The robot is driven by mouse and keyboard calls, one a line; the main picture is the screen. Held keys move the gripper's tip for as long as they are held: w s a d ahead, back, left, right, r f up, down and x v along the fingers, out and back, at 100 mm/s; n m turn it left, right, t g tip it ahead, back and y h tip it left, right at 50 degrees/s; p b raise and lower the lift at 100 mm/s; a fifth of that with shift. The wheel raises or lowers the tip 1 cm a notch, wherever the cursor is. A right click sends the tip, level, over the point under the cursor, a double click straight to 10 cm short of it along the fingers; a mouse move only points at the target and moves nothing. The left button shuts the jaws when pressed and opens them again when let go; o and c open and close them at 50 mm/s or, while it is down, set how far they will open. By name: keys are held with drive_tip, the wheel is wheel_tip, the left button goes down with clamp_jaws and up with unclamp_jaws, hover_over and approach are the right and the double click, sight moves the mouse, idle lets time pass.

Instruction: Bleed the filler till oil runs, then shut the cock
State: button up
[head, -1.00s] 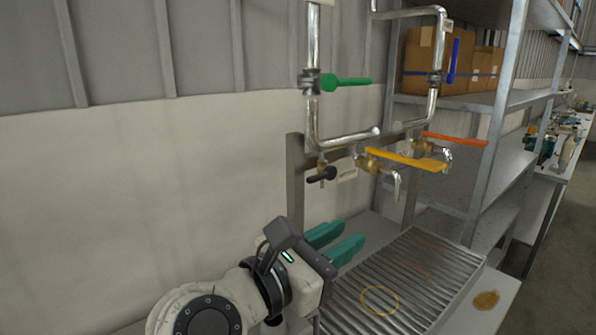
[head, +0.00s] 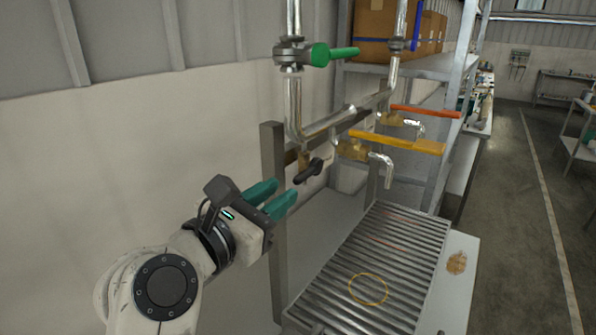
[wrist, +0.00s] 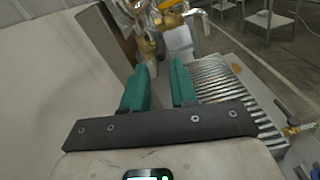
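A filler stand with steel pipes (head: 292,100) rises behind a slatted drain grate (head: 375,262). A small black-handled cock (head: 308,172) hangs under the left pipe. A yellow lever valve (head: 397,143) with a bent spout (head: 385,172) sits to its right, and an orange lever valve (head: 425,111) is behind. A green lever (head: 335,54) is on the left riser. No oil is seen running. My gripper (head: 280,195) is open and empty, its green fingers just left of the black cock and apart from it. The fingers also show in the wrist view (wrist: 160,88).
A steel post (head: 272,220) stands right by my gripper. A yellow ring (head: 368,289) marks the grate, and a brown stain (head: 457,262) is on the ledge beside it. Shelving with cardboard boxes (head: 385,35) stands behind.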

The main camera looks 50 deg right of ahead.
sight(295, 183)
drive_tip(key=d+p, duration=0.2)
drive_tip(key=d, duration=0.5)
drive_tip(key=shift+d, duration=0.2)
clamp_jaws()
